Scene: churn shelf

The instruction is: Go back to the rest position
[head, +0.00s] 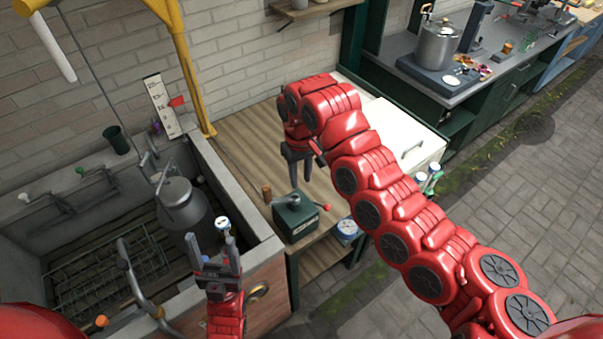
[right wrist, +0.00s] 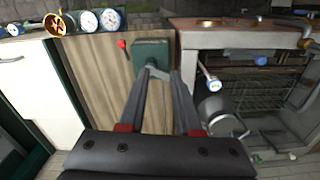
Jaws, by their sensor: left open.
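My right gripper (head: 299,184) points down above the wooden counter beside the green box, with a gap between its fingers. In the right wrist view, its two fingers (right wrist: 164,75) are apart, and the grey lever on top of the green box (right wrist: 150,54) shows by their tips. I cannot tell whether they touch it. My left gripper (head: 213,248) points away from me at the sink's front right corner, with its fingers apart. A small blue-and-white dial (head: 223,224) shows just beyond its fingers; I cannot tell whether they touch.
The sink (head: 262,258) holds a grey metal can (head: 186,208) and a wire rack. The green box (head: 295,217) stands on the wooden counter (head: 240,130). A white chest (head: 405,135) stands behind my right arm. Paved floor (head: 500,200) is open at right.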

